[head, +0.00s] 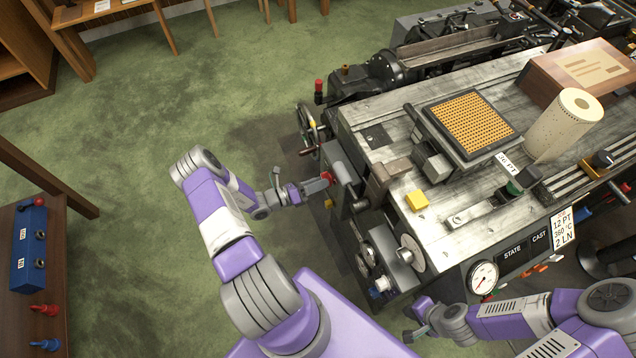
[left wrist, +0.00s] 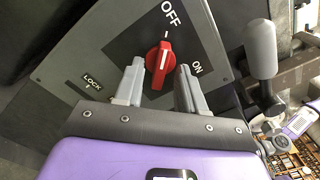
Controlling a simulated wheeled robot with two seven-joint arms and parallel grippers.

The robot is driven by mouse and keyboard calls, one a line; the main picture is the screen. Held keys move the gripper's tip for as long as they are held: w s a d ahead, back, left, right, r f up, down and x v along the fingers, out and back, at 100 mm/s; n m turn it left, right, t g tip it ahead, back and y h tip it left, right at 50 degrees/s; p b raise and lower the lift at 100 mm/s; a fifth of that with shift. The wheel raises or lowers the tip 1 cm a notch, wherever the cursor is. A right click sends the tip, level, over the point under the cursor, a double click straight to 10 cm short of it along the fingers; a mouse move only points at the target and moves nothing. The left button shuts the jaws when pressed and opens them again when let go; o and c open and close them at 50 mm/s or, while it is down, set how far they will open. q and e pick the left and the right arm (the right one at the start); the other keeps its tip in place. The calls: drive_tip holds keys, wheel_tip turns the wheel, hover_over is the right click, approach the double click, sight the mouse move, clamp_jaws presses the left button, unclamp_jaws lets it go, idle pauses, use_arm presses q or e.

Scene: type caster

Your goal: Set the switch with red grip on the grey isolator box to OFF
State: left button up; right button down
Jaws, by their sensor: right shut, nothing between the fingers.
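The red grip (left wrist: 159,62) of the rotary switch sits on a dark grey panel of the isolator box (left wrist: 110,45), marked OFF, ON and LOCK. Its white line points up the picture, towards the OFF side. My left gripper (left wrist: 159,88) is open, with one finger to each side of the grip and a gap on both sides. I cannot tell how deep the tips reach. In the head view, my left gripper (head: 318,186) is at the red grip (head: 327,177), by the machine's left edge. My right gripper (head: 416,332) is shut and empty, low by the machine's front.
A grey-handled lever (left wrist: 262,50) stands right of the panel. A blue box (head: 29,245) stands on a side table far left. Green floor is clear between.

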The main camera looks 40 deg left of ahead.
use_arm(q)
drive_tip(key=v, duration=0.7)
drive_tip(key=shift+s+a+p, duration=0.15)
drive_tip(key=shift+s+p, duration=0.1)
drive_tip(key=shift+p, duration=0.15)
idle(0.3)
